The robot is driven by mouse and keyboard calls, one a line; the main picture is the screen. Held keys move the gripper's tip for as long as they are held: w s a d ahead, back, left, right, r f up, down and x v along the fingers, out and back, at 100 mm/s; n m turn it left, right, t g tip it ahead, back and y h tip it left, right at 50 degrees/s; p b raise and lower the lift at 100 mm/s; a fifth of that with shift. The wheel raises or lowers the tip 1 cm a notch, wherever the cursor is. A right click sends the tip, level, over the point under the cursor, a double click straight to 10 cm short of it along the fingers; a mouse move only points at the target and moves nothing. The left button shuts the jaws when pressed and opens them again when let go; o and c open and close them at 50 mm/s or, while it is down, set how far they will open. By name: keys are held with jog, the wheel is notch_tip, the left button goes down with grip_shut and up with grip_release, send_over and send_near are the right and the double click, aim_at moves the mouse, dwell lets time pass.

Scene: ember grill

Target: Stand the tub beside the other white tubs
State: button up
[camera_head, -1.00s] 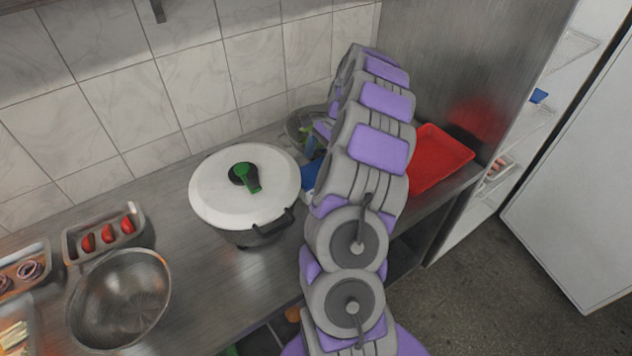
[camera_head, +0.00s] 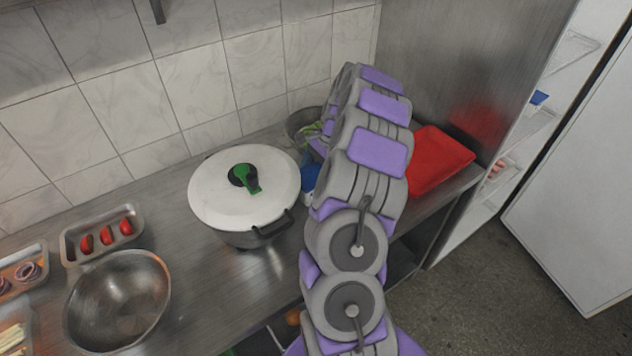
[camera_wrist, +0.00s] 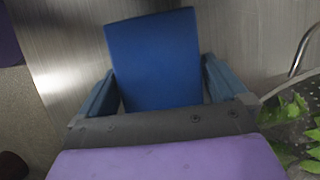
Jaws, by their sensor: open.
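A blue-topped object (camera_head: 309,179), possibly the tub, stands on the counter right of the pot, partly hidden by my arm. In the wrist view, a plain blue surface (camera_wrist: 155,60) fills the space between the two fingers of my gripper (camera_wrist: 160,75). The fingers are apart, one on each side of it, with narrow gaps visible. I cannot tell its full shape from there. In the head view my gripper is mostly hidden behind my arm. No group of white tubs is clearly visible.
A lidded white pot (camera_head: 245,190) stands left of my arm. A metal colander (camera_head: 303,124) with greens is behind; greens (camera_wrist: 295,125) show in the wrist view. A red tray (camera_head: 438,160) lies right. A steel bowl (camera_head: 118,300) and food trays are left. An open fridge (camera_head: 580,190) stands right.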

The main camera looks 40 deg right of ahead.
jog(key=shift+f, duration=0.15)
dwell(0.4)
jog(key=shift+c, duration=0.3)
jog(key=c, duration=1.2)
jog(key=shift+b, duration=0.3)
notch_tip(320, 180, up, 8)
jog(key=p, duration=0.3)
jog(key=shift+s+f, duration=0.1)
jog(key=shift+s, duration=0.05)
jog(key=s+a, duration=0.1)
jog(key=s, duration=0.5)
jog(key=s+a+p, duration=0.1)
jog(key=s, duration=0.6)
jog(key=s+a+p, duration=0.1)
jog(key=s+a, duration=0.1)
jog(key=s, duration=0.4)
jog(key=shift+s+f, duration=0.1)
jog(key=shift+s, duration=0.05)
